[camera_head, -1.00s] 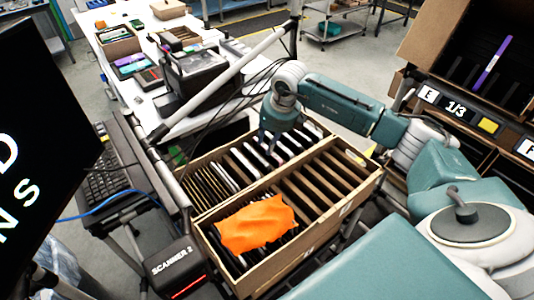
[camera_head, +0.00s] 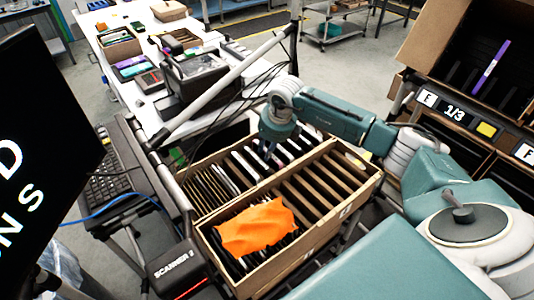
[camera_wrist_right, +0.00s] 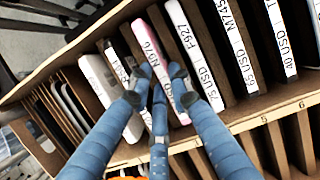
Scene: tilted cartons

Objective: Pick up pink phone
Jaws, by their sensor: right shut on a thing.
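The pink phone (camera_wrist_right: 148,46) stands on edge in a slot of the divided carton, with a white label strip along its edge. In the right wrist view, the blue fingers of my right gripper (camera_wrist_right: 160,92) are around it. They are shut on it and hide part of its edge. In the head view, my right gripper (camera_head: 268,150) reaches down into the back compartment of the carton (camera_head: 318,252), and the phone cannot be made out there. My left gripper is not in view.
White-labelled phones (camera_wrist_right: 188,45) stand close on both sides of the pink one. An orange cloth (camera_head: 255,228) lies over the front compartment's left part. Empty slots fill its right part. A scanner (camera_head: 176,268) and keyboard (camera_head: 98,175) are at the left.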

